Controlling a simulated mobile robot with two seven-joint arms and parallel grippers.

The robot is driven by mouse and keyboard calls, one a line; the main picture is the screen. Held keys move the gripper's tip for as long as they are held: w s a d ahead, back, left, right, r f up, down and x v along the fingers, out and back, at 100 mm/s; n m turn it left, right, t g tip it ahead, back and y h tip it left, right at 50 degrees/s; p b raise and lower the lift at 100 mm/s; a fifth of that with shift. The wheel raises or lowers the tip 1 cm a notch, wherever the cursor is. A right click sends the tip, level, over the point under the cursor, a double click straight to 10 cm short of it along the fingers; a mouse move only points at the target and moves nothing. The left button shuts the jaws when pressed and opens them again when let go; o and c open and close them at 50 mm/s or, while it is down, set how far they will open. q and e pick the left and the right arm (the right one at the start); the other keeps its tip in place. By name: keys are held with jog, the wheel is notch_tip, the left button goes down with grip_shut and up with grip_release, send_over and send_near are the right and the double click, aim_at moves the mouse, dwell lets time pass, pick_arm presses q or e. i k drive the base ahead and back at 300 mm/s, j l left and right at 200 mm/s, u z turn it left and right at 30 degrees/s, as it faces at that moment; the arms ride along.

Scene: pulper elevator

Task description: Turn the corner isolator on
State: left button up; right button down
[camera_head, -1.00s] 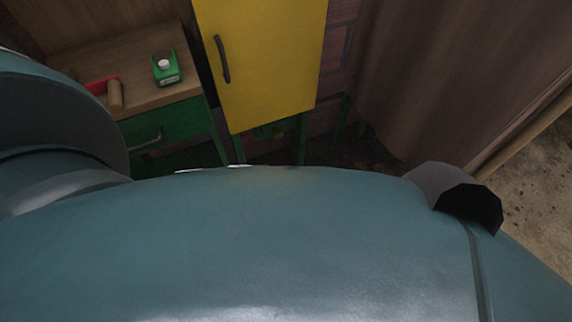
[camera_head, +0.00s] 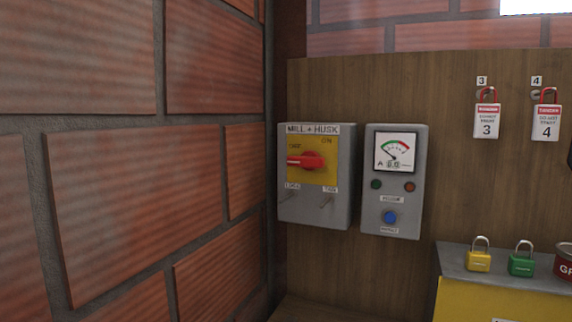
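The corner isolator (camera_head: 316,205) is a grey box labelled "MILL + HUSK", mounted on the wooden board close to the brick corner. Its red rotary handle (camera_head: 306,161) sits on a yellow plate and lies level, its tip pointing left, below the OFF marking; ON is marked at the upper right. Neither of my grippers shows in the head view.
A grey meter box (camera_head: 392,225) with a dial, two small lamps and a blue button is right of the isolator. Red padlocks with tags 3 (camera_head: 487,121) and 4 (camera_head: 547,121) hang on the board. Yellow (camera_head: 478,262) and green (camera_head: 521,265) padlocks stand on a cabinet top. A brick wall (camera_head: 130,200) fills the left.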

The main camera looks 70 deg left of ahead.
aim_at(309, 160)
jog(key=u, duration=1.95)
